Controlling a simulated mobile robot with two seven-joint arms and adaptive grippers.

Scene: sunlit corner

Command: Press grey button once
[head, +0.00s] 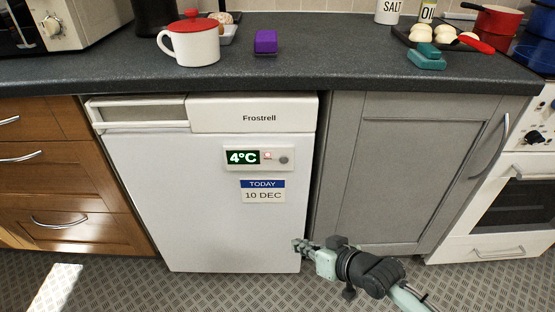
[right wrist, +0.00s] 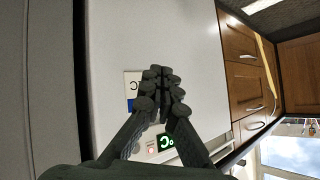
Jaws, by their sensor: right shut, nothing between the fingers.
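The grey button (head: 284,160) is a small round knob at the right end of the panel (head: 259,169) on the white Frostrell fridge (head: 170,195). Left of it are a small red-lit square and the green 4°C display (head: 243,157), which also shows in the right wrist view (right wrist: 166,141). My right gripper (head: 297,245) is low by the fridge door's lower right, well below the button. Its fingers (right wrist: 162,78) are shut with nothing between them. My left gripper is out of view.
A date label (head: 262,191) sits below the panel. The dark worktop (head: 350,65) juts above the fridge, holding a mug (head: 192,45), a purple block (head: 265,42) and other kitchenware. A grey cupboard (head: 385,170) stands to the right. The floor in front is clear.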

